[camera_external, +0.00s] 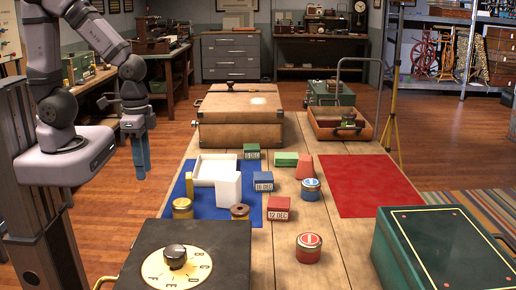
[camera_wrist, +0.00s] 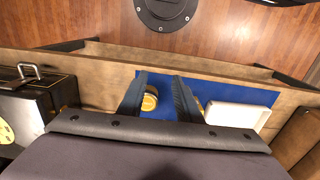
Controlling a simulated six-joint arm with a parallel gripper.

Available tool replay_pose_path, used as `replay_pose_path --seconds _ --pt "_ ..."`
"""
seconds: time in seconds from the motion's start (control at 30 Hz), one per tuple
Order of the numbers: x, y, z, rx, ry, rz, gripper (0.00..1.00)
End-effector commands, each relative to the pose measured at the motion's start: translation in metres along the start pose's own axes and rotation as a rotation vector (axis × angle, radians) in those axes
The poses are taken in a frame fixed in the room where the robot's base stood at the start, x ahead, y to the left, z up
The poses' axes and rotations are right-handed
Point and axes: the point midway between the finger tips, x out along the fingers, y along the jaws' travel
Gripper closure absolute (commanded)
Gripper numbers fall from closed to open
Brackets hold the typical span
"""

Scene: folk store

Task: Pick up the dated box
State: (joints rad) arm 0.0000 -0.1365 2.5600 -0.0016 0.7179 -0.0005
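Three small boxes with date labels stand on the wooden table: a green box marked "5 DEC" (camera_external: 251,151), a blue box marked "16 DEC" (camera_external: 263,181), and a red box marked "12 DEC" (camera_external: 278,208). The blue one sits on the blue mat; the red one is at its right edge. A plain green box (camera_external: 285,159) and a plain red box (camera_external: 304,168) lie near them. My gripper (camera_external: 142,165) hangs left of the table, away from the boxes. In the wrist view its fingers (camera_wrist: 158,98) are apart and empty. No dated box shows there.
A white tray (camera_external: 213,170), a white block (camera_external: 228,190) and brass jars (camera_external: 182,208) stand on the blue mat (camera_external: 214,211). Two round tins (camera_external: 309,248) are at right. A black dial box (camera_external: 182,265) is in front. The red mat (camera_external: 369,186) is empty.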

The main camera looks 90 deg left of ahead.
Motion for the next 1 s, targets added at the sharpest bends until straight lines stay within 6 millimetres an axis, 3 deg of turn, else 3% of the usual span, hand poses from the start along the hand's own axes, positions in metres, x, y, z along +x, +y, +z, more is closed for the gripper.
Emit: replay_pose_path --seconds 0.3,0.47,0.5,0.83,1.0 --pt "0.000 0.000 0.000 0.000 0.000 0.000 0.69" --pt "0.000 0.000 0.000 0.000 0.000 0.000 0.33" --pt "0.000 0.000 0.000 0.000 0.000 0.000 0.31" --pt "-0.001 -0.001 -0.004 -0.001 0.000 0.000 0.31" --pt "-0.005 -0.005 -0.029 -0.006 0.000 0.000 0.31"
